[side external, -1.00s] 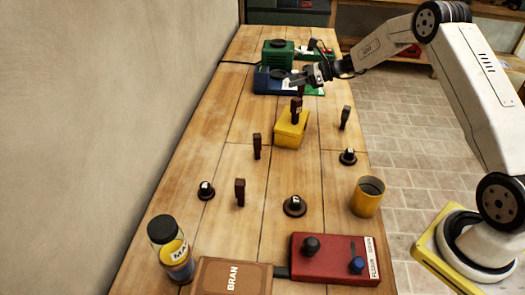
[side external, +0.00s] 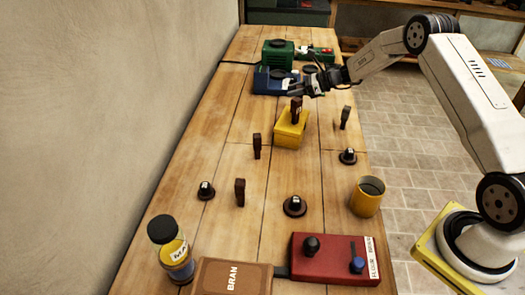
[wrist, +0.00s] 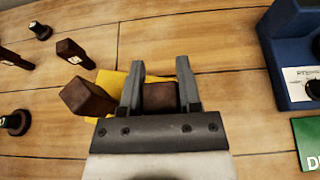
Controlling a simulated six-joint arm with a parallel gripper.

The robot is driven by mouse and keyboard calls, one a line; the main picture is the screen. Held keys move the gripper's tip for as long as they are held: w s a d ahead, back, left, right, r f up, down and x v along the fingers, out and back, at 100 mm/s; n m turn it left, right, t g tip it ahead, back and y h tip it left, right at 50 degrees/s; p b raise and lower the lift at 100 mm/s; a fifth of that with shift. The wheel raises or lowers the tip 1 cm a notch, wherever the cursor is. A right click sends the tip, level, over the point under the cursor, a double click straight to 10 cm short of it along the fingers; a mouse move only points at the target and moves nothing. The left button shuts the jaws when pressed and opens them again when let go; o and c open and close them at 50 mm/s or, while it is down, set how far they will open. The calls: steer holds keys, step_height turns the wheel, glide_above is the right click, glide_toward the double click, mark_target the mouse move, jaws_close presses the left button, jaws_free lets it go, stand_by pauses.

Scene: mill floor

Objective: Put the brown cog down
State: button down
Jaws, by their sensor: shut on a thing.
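My gripper (side external: 292,90) is in the air above the far part of the bench, over and just behind a yellow box (side external: 288,136). In the wrist view its two fingers (wrist: 160,75) are shut on a brown piece (wrist: 160,97), which I take as the brown cog. Its lower part is hidden, and I cannot make it out clearly in the side view. Another dark brown upright piece (side external: 296,110) stands at the yellow box; in the wrist view this piece (wrist: 86,97) is just left of the fingers, apart from them.
A blue machine (side external: 270,80) and a green box (side external: 277,52) stand behind. More brown pieces (side external: 257,146) and round black knobs (side external: 295,206) stand around the bench. A yellow cup (side external: 367,198), red control box (side external: 335,258), jar (side external: 170,250) and BRAN box (side external: 232,278) are in front.

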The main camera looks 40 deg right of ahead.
steer(key=shift+c, duration=1.5)
jaws_free()
steer(key=shift+s+d+r, duration=0.25)
steer(key=shift+s+d, duration=0.05)
steer(key=shift+d, duration=0.05)
steer(key=v, duration=1.1)
steer(key=shift+s, duration=0.1)
steer(key=shift+f, duration=0.1)
